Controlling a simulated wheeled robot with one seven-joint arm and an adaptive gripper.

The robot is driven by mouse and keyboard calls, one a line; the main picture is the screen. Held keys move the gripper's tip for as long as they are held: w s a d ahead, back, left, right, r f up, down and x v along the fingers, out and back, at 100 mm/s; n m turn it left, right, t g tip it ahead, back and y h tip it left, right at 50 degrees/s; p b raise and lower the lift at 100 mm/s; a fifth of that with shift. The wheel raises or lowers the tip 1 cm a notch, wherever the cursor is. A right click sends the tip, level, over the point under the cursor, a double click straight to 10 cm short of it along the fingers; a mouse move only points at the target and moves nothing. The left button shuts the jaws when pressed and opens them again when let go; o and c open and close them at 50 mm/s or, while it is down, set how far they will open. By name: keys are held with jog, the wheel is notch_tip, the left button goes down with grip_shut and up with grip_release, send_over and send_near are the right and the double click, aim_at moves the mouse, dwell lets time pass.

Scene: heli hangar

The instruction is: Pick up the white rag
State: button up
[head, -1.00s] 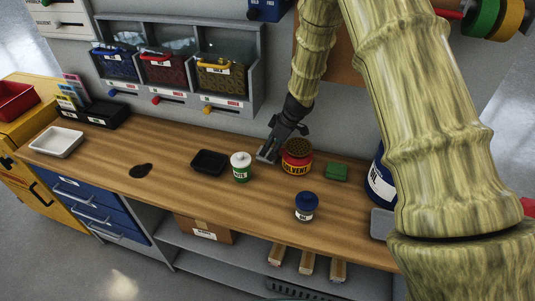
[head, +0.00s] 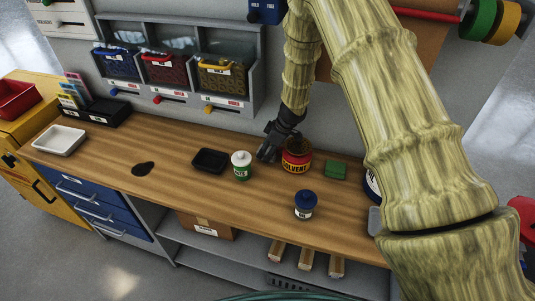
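I see no white rag in the head view; it may be hidden or out of frame. My gripper (head: 267,154) is low over the back of the wooden workbench (head: 110,160). It is just left of the red and yellow solvent can (head: 296,161) and behind the green and white nuts container (head: 241,167). The fingers are small and dark here, so I cannot tell whether they are open or shut, or whether they touch the can. I see nothing white in them.
A black tray (head: 210,160), a blue-lidded oil jar (head: 305,204) and a green block (head: 335,170) stand around the gripper. A white tray (head: 59,140) and a dark stain (head: 143,168) are to the left. Wall bins (head: 222,78) hang behind. The bench front is mostly clear.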

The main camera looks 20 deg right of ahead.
aim_at(268, 151)
jog(key=shift+c, duration=0.7)
jog(key=shift+r, duration=0.1)
notch_tip(268, 151, up, 8)
jog(key=b, duration=0.3)
jog(key=shift+r+b, duration=0.35)
jog(key=shift+r, duration=0.55)
jog(key=shift+o, duration=0.9)
jog(key=shift+s, duration=0.1)
jog(key=shift+c, duration=0.5)
